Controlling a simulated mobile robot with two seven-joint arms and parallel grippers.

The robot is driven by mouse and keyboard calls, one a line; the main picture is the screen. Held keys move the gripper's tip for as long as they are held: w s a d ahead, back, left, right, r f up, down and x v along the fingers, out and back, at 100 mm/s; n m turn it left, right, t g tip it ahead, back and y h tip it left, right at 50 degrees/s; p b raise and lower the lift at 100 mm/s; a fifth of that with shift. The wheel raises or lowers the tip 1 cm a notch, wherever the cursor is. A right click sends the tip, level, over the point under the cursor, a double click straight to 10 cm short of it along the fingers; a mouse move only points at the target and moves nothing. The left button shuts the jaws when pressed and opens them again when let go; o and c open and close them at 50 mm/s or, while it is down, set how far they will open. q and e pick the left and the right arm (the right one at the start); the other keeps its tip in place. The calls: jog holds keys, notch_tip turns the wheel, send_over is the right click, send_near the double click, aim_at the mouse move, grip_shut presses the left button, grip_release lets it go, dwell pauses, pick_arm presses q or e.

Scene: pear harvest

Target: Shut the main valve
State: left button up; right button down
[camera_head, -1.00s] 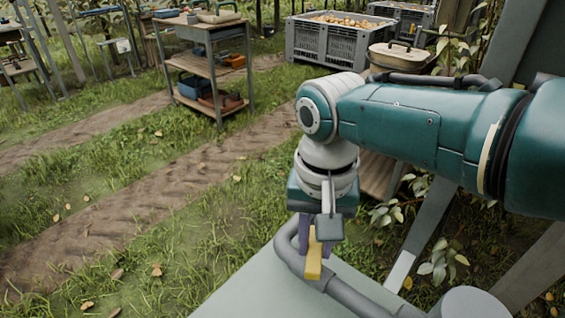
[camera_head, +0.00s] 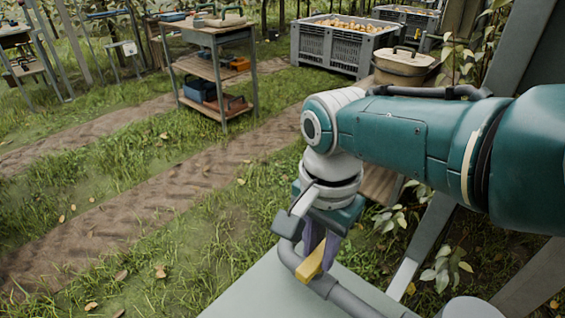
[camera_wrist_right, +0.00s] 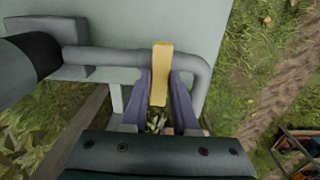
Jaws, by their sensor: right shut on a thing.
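The yellow valve handle (camera_head: 312,264) sits on a grey pipe (camera_head: 345,295) at the lower middle of the head view, slanting from upper right to lower left. My right gripper (camera_head: 315,246) reaches it from above, its purple fingers shut on the handle. In the right wrist view the yellow handle (camera_wrist_right: 161,65) stands between the two purple fingers of the right gripper (camera_wrist_right: 161,92), its far end sticking out past them over the pipe (camera_wrist_right: 110,60). The valve body under the handle is mostly hidden. My left gripper is not in view.
A pale grey panel (camera_head: 265,290) lies beside the pipe. A workbench with shelves (camera_head: 215,70), a grey crate of pears (camera_head: 325,52) and a lidded container (camera_head: 404,66) stand farther back. Grass and a dirt track (camera_head: 140,215) lie open on the left.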

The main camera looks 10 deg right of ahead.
aim_at(318, 254)
jog(key=shift+r, duration=0.1)
jog(key=c, duration=0.7)
grip_release()
notch_tip(318, 254, up, 10)
jog(key=p, duration=0.7)
